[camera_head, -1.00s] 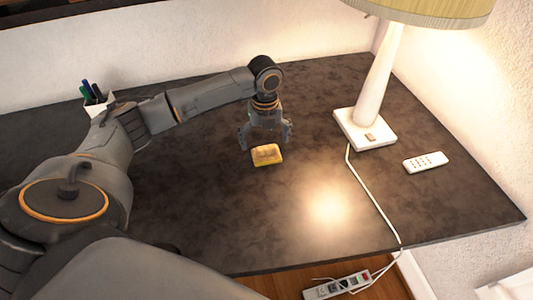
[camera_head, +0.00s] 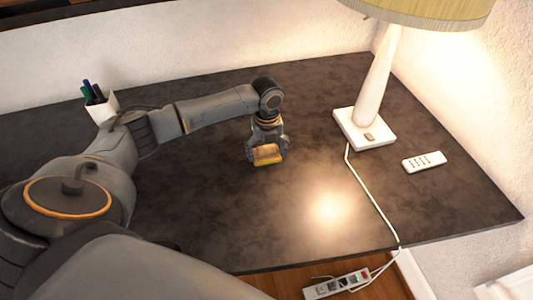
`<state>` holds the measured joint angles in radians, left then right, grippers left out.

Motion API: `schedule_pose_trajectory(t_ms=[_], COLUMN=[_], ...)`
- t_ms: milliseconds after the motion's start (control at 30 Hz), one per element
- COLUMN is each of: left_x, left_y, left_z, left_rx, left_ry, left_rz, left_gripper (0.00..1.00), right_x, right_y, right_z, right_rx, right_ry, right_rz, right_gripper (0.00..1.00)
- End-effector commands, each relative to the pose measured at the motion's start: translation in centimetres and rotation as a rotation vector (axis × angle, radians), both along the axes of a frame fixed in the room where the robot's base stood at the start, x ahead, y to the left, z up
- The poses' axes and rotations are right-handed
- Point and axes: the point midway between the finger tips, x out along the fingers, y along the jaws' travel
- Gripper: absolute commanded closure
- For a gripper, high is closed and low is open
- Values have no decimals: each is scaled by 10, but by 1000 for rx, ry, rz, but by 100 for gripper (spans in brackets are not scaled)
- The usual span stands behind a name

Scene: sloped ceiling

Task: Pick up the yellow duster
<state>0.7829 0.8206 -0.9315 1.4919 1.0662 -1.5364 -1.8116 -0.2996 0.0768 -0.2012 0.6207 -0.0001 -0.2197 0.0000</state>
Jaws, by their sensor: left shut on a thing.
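The yellow duster (camera_head: 267,156) is a small yellow block with a brownish face, on or just above the dark table, left of the lamp. My left gripper (camera_head: 267,152) points down over it, with a finger on each side, shut on the duster. I cannot tell whether the duster still touches the table. My right gripper is not in view.
A lamp (camera_head: 376,85) with a white base stands to the right, its white cord running to a power strip (camera_head: 337,284) below the front edge. A white remote (camera_head: 424,162) lies at right. A pen cup (camera_head: 102,107) stands back left. The dark table (camera_head: 215,215) is clear in front.

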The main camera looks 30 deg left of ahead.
Motion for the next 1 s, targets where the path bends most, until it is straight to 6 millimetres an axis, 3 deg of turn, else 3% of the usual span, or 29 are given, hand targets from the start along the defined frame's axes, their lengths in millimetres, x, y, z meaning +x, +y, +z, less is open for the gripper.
schedule_pose_trajectory(t_ms=[267, 533, 800, 1000], left_x=[0, 1, -34, -67], left_y=[0, -1, -42, -79], left_z=[2, 33, 95, 113], left_rx=[1, -1, -1, -2], left_ry=[1, -4, -6, -2], left_rz=[0, -1, -7, -6], left_gripper=[52, 52, 52, 52], right_x=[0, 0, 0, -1], right_y=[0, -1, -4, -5], right_z=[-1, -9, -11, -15], right_rx=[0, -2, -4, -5], right_ry=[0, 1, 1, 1], right_rz=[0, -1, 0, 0], right_gripper=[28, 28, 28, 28])
